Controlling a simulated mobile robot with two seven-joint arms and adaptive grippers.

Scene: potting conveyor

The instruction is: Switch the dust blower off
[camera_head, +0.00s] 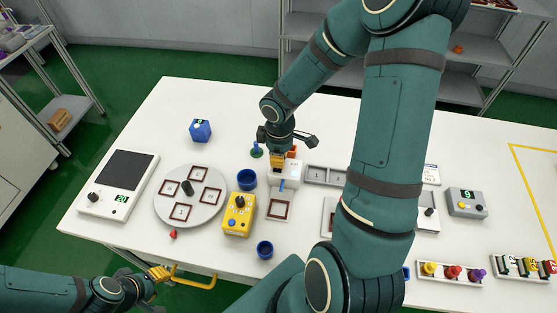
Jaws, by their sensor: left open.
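No device carries a readable dust blower label, so I cannot tell which one it is. A yellow box (238,215) with a dark knob and a blue button stands left of the table's middle. A white device (285,175) with a blue lever stands behind it to the right. My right gripper (278,160) points down right at the white device and hides part of it; contact and finger gap are unclear. My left gripper (155,284) is open at the bottom left, by the table's front edge, away from the devices.
A round grey plate (190,218), a white scale (97,211), blue cups (247,179) (265,249) and a blue box (200,130) are on the left. A grey box (467,213) and colored knobs (453,272) are on the right. My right arm covers the middle right.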

